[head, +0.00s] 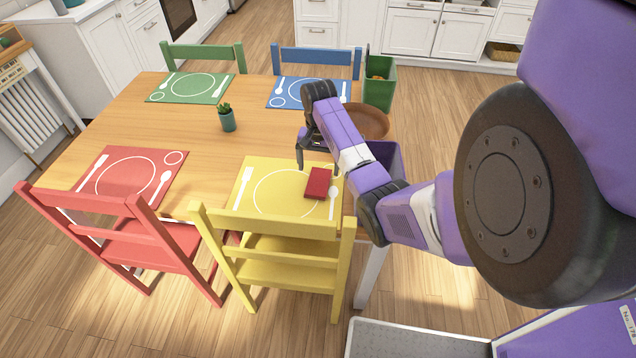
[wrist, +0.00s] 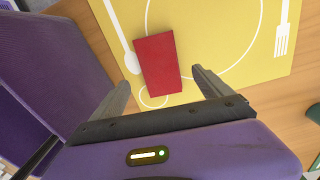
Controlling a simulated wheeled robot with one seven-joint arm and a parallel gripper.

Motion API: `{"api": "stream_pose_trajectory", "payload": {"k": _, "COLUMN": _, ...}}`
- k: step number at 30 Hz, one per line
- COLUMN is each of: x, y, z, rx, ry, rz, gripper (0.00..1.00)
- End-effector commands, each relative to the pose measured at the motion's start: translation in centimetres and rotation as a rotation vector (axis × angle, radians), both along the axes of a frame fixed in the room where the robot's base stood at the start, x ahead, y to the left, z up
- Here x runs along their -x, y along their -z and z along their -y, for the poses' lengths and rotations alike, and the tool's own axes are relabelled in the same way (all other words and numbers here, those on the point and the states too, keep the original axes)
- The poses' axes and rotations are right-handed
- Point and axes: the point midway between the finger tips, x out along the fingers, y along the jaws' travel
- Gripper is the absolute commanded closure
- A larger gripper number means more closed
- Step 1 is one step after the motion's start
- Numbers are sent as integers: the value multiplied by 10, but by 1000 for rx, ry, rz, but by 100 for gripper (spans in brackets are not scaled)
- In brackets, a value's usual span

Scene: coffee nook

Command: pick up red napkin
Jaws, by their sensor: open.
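The red napkin (head: 319,183) is a flat folded rectangle lying on the right part of the yellow placemat (head: 248,202). In the wrist view the napkin (wrist: 159,63) lies a little beyond the fingertips, roughly in line with the gap between them. My gripper (head: 314,166) is above the placemat, pointing down, just behind the napkin in the head view. In the wrist view my gripper (wrist: 160,80) has its two fingers spread apart with nothing between them. Whether a finger touches anything cannot be told.
A yellow chair (head: 270,250) and a red chair (head: 120,230) stand at the near table edge. A potted cactus (head: 227,120), a brown bowl (head: 372,122), a green bin (head: 380,88) and a purple bin (head: 385,156) are around.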

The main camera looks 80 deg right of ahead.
Motion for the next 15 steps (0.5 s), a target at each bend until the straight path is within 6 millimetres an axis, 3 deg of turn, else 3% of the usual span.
{"api": "stream_pose_trajectory", "payload": {"k": 15, "x": -1, "y": 59, "z": 0, "rx": 2, "ry": -2, "rz": 0, "gripper": 11}}
